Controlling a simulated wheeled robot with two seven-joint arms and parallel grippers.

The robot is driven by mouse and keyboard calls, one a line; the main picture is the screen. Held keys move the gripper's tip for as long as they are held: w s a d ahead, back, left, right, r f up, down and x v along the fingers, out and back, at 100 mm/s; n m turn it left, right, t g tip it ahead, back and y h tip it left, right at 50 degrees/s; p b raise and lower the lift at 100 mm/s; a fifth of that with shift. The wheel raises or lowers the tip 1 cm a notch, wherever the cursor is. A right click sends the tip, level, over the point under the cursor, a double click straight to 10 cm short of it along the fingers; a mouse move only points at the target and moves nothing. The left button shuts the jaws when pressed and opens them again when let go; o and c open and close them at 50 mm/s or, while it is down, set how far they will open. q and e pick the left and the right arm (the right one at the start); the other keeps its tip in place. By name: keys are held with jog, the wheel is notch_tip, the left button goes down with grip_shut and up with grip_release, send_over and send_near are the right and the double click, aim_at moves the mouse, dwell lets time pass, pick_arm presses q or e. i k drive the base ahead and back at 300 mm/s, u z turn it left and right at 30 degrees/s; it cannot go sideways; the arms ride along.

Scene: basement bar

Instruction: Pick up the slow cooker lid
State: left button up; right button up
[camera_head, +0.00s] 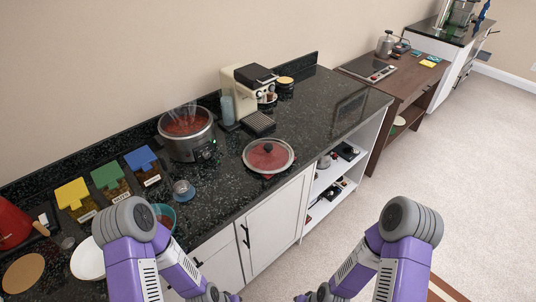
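The slow cooker lid (268,156) is round glass with a pale rim and a dark knob. It lies on the black speckled countertop (225,185) near the front edge, and red shows through it. The slow cooker (188,142) stands uncovered to its left, with red food and steam. Both my purple arms reach in from the bottom, well short of the lid. The dark ends of my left gripper (222,295) and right gripper (312,295) are at the bottom edge, partly cut off. Their fingers are not clear.
A coffee machine (251,92) stands behind the lid. A small glass jar (183,190), a teal bowl (164,215) and containers with yellow, green and blue lids are to the left. The counter right of the lid is mostly clear. Open shelves (325,190) are below.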

aim_at(264, 155)
jog(key=z, duration=1.65)
jog(key=i, duration=1.4)
jog(key=u, duration=3.05)
